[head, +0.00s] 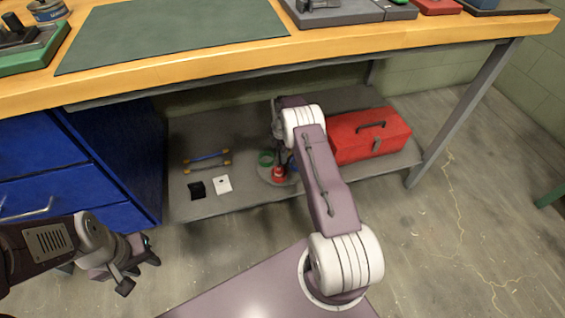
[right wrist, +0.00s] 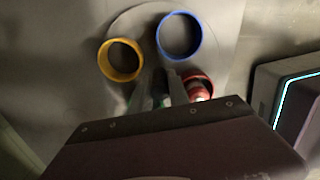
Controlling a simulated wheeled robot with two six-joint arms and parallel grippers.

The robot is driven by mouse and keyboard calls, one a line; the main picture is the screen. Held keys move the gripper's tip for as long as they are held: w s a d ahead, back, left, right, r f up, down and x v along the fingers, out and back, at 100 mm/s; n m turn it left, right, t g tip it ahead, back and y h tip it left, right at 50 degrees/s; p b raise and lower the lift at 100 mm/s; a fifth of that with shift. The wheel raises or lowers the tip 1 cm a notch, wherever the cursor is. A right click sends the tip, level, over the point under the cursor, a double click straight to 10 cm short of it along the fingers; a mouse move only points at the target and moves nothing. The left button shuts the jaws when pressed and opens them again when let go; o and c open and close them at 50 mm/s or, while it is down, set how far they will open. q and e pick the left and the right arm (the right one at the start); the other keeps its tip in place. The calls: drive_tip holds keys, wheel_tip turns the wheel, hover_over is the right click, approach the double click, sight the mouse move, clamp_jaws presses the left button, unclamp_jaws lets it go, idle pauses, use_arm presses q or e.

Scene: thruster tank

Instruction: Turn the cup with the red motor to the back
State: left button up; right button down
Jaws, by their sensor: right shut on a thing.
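A round grey plate (head: 264,177) on the low shelf carries cups with coloured rims. In the head view the green-rimmed cup (head: 265,158) is at the left, the red cup (head: 278,173) at the front and the blue cup (head: 291,166) at the right. The right wrist view shows a yellow-rimmed cup (right wrist: 121,60), the blue cup (right wrist: 180,36) and the red cup (right wrist: 198,87), with something reddish inside. My right gripper (right wrist: 166,76) is shut near the plate's middle; what it grips is hidden. My left gripper (head: 140,272) is open and empty, left of the shelf.
A red toolbox (head: 370,135) stands right of the plate. Left of it lie two small bars (head: 207,159), a black block (head: 197,190) and a white block (head: 222,184). The workbench top (head: 300,50) overhangs the shelf (head: 240,207). Blue drawers (head: 70,160) stand at the left.

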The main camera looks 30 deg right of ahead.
drive_tip(key=n, duration=0.3)
drive_tip(key=shift+n, duration=0.4)
drive_tip(key=c, duration=1.4)
unclamp_jaws()
drive_tip(key=shift+o, duration=0.2)
